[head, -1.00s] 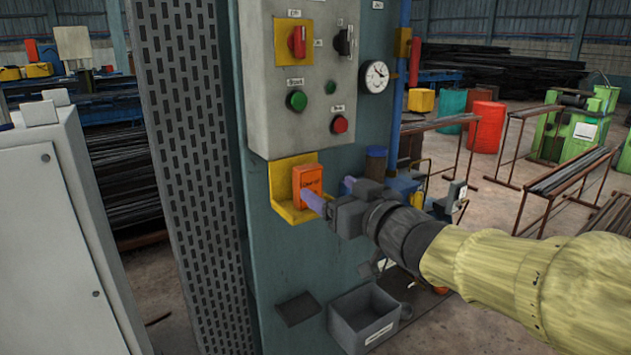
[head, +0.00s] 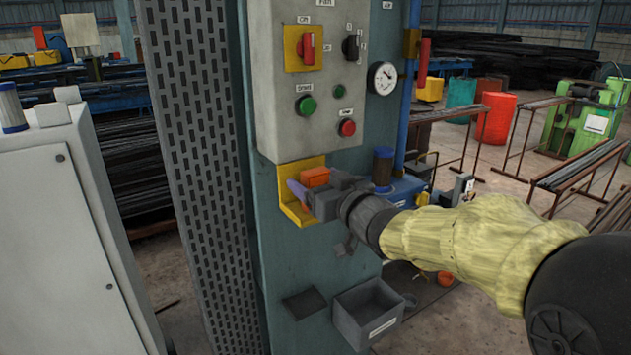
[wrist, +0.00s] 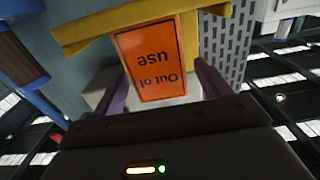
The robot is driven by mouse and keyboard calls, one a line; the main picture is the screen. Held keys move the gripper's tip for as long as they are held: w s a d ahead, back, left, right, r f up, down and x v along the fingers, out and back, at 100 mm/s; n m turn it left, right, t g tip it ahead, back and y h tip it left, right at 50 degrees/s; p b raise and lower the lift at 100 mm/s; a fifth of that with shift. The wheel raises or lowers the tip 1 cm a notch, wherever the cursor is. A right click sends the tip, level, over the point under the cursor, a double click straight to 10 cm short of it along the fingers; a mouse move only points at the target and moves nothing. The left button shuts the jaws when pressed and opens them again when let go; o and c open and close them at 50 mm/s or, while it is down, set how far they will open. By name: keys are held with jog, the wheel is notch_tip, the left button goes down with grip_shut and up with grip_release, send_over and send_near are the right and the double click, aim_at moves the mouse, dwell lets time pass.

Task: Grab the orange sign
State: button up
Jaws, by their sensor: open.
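The orange sign (head: 315,177) sits in the yellow bracket (head: 290,210) on the panel column. In the head view only its top shows; my gripper hides the rest. The wrist view shows its face (wrist: 155,58), with "Out of use" upside down in the picture. My gripper (wrist: 161,85) is open, with a purple finger on each side of the sign. I cannot tell whether either finger touches it. In the head view my gripper (head: 310,190) is right at the bracket, with one fingertip at its left.
The grey control box (head: 305,100) with knobs and buttons is just above the bracket. A blue pipe (head: 408,100) and a dark blue-capped cylinder (head: 382,165) stand to the right. A grey open bin (head: 368,315) is below. A grey cabinet (head: 60,230) stands at left.

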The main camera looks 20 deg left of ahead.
jog(key=shift+w+a, duration=0.3)
jog(key=shift+a, duration=0.05)
jog(key=shift+d, duration=0.1)
jog(key=c, duration=1.1)
